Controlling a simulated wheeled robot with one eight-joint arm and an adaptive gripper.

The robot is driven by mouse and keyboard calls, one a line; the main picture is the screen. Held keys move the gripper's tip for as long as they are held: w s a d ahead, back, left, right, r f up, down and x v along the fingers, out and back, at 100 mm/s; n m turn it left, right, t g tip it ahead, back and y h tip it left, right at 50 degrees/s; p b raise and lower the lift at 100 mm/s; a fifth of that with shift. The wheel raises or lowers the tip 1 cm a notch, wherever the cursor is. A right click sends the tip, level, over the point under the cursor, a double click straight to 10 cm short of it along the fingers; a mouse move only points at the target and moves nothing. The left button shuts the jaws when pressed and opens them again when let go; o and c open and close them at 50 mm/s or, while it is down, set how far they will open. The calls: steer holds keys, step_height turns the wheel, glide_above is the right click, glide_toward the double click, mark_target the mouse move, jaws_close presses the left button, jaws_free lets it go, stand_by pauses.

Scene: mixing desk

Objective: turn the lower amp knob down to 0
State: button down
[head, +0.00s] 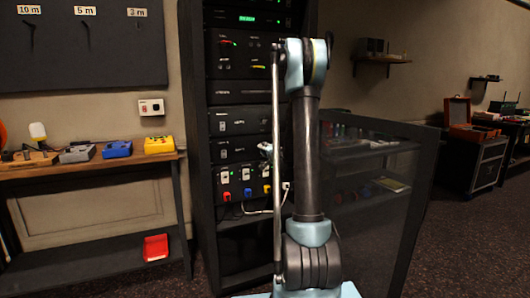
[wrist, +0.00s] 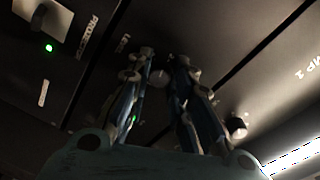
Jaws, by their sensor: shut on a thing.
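My gripper (head: 265,148) is at the front of the equipment rack in the head view, partly behind my own arm. In the wrist view my gripper (wrist: 165,62) has its two fingers closed around a small round knob (wrist: 160,77) on a dark panel. The fingers hide most of this knob, and its pointer cannot be read. A second knob (wrist: 237,127) shows to the right of the fingers, on the neighbouring panel with a partly visible amp label (wrist: 306,69).
A panel with a white switch (wrist: 42,20) and a green light borders the gripped panel. In the head view, the dark rack (head: 237,92) has coloured plugs and a white cable below the gripper. A glass-fronted cabinet (head: 375,170) stands close on the right, and a bench (head: 90,164) on the left.

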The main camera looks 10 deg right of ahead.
steer(key=n, duration=1)
steer(key=shift+d+f+n+t, duration=0.1)
steer(key=shift+f+n+t, duration=0.05)
steer(key=shift+n+t, duration=0.15)
stand_by(0.4)
steer(key=c, duration=1.4)
jaws_free()
steer(key=shift+w, duration=0.1)
steer(key=v, duration=1.2)
